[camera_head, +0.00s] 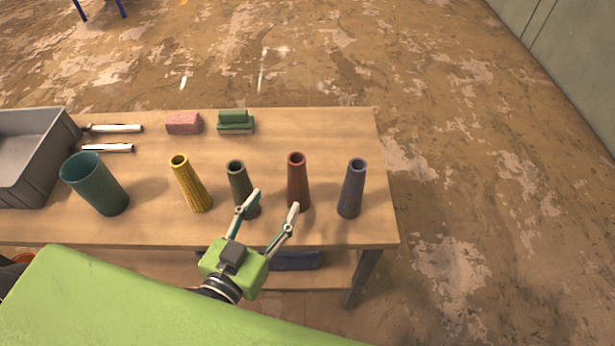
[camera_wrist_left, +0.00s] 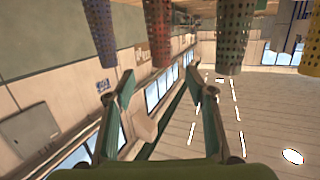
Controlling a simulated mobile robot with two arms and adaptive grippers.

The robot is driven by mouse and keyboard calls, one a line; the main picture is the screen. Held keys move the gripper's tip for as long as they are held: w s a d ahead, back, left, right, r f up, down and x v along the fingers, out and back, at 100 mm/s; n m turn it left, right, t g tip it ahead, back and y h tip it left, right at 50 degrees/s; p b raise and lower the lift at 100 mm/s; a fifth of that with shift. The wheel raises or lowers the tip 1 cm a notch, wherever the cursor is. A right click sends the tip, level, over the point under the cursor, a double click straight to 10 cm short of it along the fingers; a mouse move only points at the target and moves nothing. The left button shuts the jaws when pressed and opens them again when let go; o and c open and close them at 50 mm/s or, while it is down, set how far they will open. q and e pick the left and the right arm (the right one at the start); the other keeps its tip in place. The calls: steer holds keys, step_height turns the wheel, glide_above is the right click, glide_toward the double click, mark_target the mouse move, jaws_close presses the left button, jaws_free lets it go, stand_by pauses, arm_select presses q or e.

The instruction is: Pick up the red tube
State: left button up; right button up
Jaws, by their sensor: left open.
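The red tube (camera_head: 298,178) stands upright on the wooden table, between the dark green tube (camera_head: 238,180) and the blue tube (camera_head: 352,188). My left gripper (camera_head: 274,202) is open and empty, in front of the tubes. In the head view, one finger overlaps the lower green tube and the other overlaps the foot of the red tube. In the left wrist view, which looks upside down, the red tube (camera_wrist_left: 158,32) hangs from the top edge, beyond the gap between the open fingers (camera_wrist_left: 160,78). Its full length is cut off there. My right gripper is not in view.
A yellow tube (camera_head: 190,184) and a wide teal cup (camera_head: 96,184) stand further left on the table (camera_head: 225,232). The table's right end is clear.

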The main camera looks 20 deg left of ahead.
mark_target(293, 171)
arm_select(q)
steer(key=w, duration=0.2)
steer(key=w+p, duration=0.1)
steer(key=w, duration=0.1)
steer(key=w+f, duration=0.1)
steer(key=w, duration=0.2)
steer(key=shift+w+d+p, duration=0.1)
steer(key=shift+d+p, duration=0.2)
steer(key=shift+w, duration=0.35)
steer(key=shift+w+r+p, duration=0.1)
steer(key=shift+w+p, duration=0.25)
steer(key=w, duration=0.1)
steer(key=w+p, duration=0.1)
steer(key=w, duration=0.1)
steer(key=shift+w+d, duration=0.25)
steer(key=shift+d, duration=0.1)
steer(key=shift+w+f, duration=0.25)
steer(key=shift+w, duration=0.25)
steer(key=shift+s, duration=0.1)
steer(key=c, duration=1.3)
